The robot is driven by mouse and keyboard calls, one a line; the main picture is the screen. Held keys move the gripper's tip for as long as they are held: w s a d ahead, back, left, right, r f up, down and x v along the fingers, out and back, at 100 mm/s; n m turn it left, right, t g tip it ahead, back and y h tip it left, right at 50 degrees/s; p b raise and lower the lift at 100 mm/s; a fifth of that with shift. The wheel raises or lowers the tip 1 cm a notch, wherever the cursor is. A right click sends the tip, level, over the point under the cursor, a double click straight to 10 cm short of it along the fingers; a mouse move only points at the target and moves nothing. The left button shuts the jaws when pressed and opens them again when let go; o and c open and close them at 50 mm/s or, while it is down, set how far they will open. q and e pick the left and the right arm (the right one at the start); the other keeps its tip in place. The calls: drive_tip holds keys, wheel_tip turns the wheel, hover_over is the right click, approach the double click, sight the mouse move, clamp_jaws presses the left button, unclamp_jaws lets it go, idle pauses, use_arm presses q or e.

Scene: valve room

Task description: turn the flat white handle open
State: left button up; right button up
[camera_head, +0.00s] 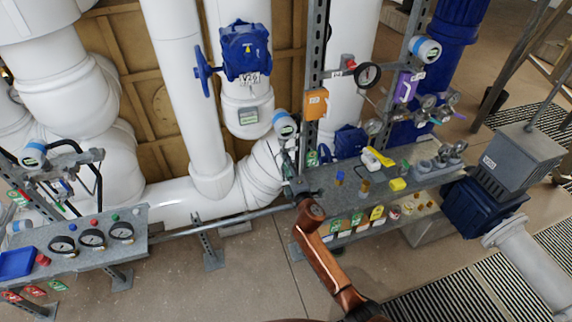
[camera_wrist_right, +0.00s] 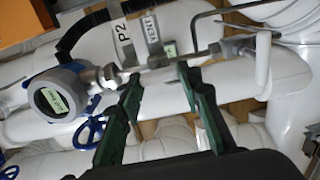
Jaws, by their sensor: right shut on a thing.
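My right gripper (camera_wrist_right: 157,75) has dark green fingers, standing apart on either side of a pale bar. In the head view my right gripper (camera_head: 301,170) is at the left end of the grey bench, below a blue-and-white transmitter. The handle cannot be made out there. My left gripper is not in view.
The round transmitter (camera_wrist_right: 57,98) and a blue handwheel (camera_wrist_right: 90,132) are close to the left finger. A white upright piece (camera_wrist_right: 262,60) hangs from the tubing at right. An orange box (camera_head: 316,103) is above the gripper. The grey bench (camera_head: 345,205) holds several small objects.

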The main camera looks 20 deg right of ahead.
drive_tip(key=o, duration=1.2)
drive_tip(key=shift+c, duration=0.2)
drive_tip(key=s, duration=1.2)
drive_tip(key=shift+d, duration=0.2)
drive_tip(key=shift+f, duration=0.1)
